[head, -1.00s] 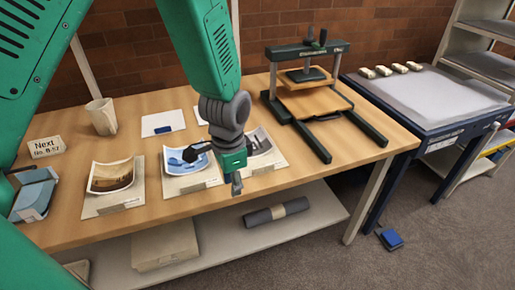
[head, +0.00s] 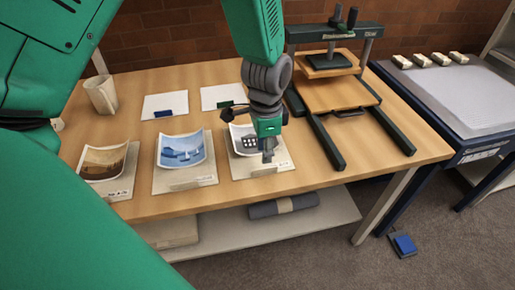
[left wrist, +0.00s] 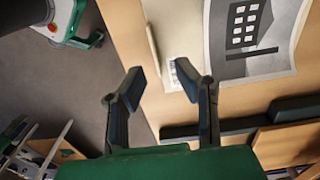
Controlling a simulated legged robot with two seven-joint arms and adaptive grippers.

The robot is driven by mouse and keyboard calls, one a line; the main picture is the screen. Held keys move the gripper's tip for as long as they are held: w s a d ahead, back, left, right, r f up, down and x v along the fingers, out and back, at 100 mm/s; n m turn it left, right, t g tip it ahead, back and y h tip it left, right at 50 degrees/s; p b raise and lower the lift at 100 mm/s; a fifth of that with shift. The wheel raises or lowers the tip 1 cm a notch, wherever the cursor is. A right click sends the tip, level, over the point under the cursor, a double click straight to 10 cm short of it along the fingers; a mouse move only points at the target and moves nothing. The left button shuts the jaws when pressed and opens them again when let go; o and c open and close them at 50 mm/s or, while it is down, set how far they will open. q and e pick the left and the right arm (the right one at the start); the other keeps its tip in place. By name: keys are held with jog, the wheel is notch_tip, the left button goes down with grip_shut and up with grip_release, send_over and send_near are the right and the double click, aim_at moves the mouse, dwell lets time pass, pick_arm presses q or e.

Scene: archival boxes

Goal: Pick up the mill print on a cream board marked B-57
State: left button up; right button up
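The mill print (head: 245,138) is a curled grey sheet with a dark, many-windowed building. It lies on a cream board (head: 285,161), the rightmost of three in the front row; its marking is too small to read. My left gripper (head: 268,156) is in front of this print in the head view and hides part of it and the board. In the left wrist view the fingers of my left gripper (left wrist: 160,84) are apart and empty near the board's edge and small label (left wrist: 178,74); the mill print (left wrist: 240,45) shows beyond them. My right gripper is not in view.
A blue boat print (head: 181,150) and a brown landscape print (head: 103,162) lie to the left on boards. A press (head: 335,95) stands close on the right. Two white cards lie behind, near a mug (head: 101,95). A rolled bundle (head: 283,206) is on the lower shelf.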

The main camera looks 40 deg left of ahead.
aim_at(264, 173)
pick_arm(q)
jog(key=shift+a+f, duration=0.1)
jog(key=shift+f, duration=0.5)
jog(key=f, duration=0.2)
jog(key=d+f, duration=0.1)
jog(key=f, duration=0.1)
jog(key=shift+s+f+b, duration=0.2)
jog(key=shift+f+b, duration=0.1)
jog(key=shift+f, duration=0.05)
jog(key=shift+a, duration=0.25)
grip_shut()
